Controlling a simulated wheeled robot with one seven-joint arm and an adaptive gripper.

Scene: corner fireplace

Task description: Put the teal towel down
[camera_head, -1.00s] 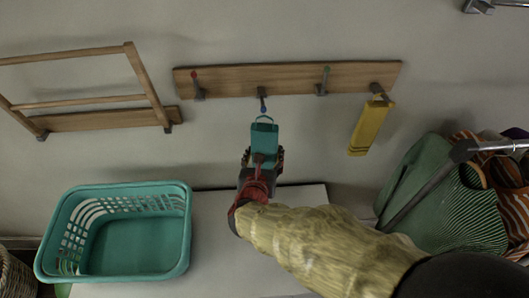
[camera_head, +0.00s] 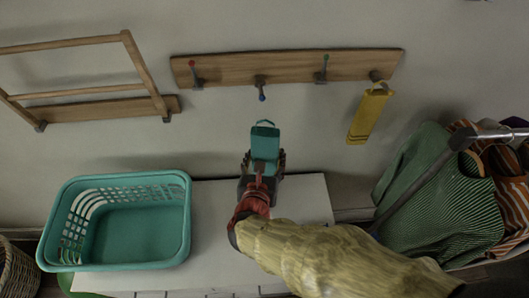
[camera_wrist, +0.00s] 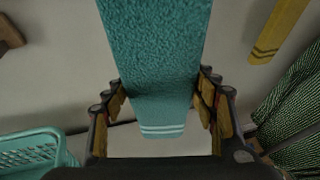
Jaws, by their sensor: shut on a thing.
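The teal towel (camera_head: 265,141) is held upright in my gripper (camera_head: 262,165), in front of the wall and below the blue-tipped hook (camera_head: 261,88). It is apart from that hook. In the wrist view the towel (camera_wrist: 155,60) fills the space between the fingers of my gripper (camera_wrist: 160,112), and its striped lower end hangs between them. My gripper is shut on the towel. A loop shows at the towel's top in the head view.
A teal laundry basket (camera_head: 180,200) stands at the left on a white surface (camera_head: 310,205). A yellow towel (camera_head: 368,115) hangs from the rail's (camera_head: 290,68) right hook. A wooden rack (camera_head: 145,75) is at upper left, and clothes (camera_head: 435,190) hang at right.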

